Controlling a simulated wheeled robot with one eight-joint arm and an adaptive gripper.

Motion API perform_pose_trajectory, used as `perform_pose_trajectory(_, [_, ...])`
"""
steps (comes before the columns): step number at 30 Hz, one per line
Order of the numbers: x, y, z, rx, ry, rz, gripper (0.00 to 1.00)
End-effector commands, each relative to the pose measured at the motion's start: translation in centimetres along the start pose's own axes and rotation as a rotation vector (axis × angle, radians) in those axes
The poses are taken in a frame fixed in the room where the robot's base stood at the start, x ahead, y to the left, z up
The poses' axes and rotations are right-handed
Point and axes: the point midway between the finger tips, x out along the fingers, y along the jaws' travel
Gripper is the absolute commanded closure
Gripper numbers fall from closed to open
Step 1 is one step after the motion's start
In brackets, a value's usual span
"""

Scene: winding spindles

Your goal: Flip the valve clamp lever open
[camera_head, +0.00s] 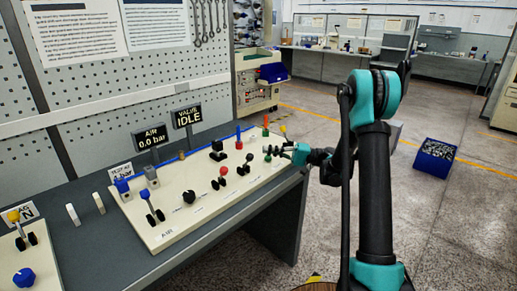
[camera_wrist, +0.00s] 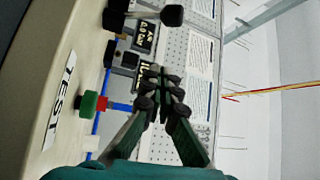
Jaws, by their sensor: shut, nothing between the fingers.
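A cream valve panel (camera_head: 160,235) lies on the bench with several levers and knobs. I cannot tell for sure which one is the valve clamp lever. A red-knobbed lever (camera_head: 223,172) and a black-knobbed lever (camera_head: 249,158) stand upright near the panel's middle, left of my gripper (camera_head: 272,151). In the wrist view my gripper (camera_wrist: 163,86) is shut and empty. A dark-knobbed lever (camera_wrist: 172,15) is at the top there, apart from the fingers, and a green knob (camera_wrist: 89,102) is at the left, beside the word TEST.
A blue-topped lever (camera_head: 146,195) and a black dial (camera_head: 189,197) are at the panel's left. Signs reading AIR 0.0 bar (camera_head: 152,136) and VALVE IDLE (camera_head: 188,115) stand at the back.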

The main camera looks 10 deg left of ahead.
Motion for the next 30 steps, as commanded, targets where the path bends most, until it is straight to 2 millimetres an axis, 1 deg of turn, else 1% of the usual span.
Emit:
perform_pose_trajectory(1, [-0.9, 0.2, -0.1, -0.001, 0.003, 0.000, 1.00])
perform_pose_trajectory(3, [-1.7, 0.5, -0.1, 0.000, 0.002, 0.000, 1.00])
perform_pose_trajectory(7, [-2.6, 0.7, -0.1, 0.000, 0.002, 0.000, 1.00])
perform_pose_trajectory(12, [-2.9, 0.8, -0.1, 0.000, 0.000, 0.000, 1.00])
perform_pose_trajectory(22, [-2.6, 0.7, 0.2, 0.006, 0.004, 0.024, 1.00])
perform_pose_trajectory(26, [-2.0, 0.6, 1.3, 0.027, 0.018, 0.124, 1.00])
perform_pose_trajectory(30, [-1.6, 0.9, 3.7, 0.055, 0.045, 0.304, 1.00])
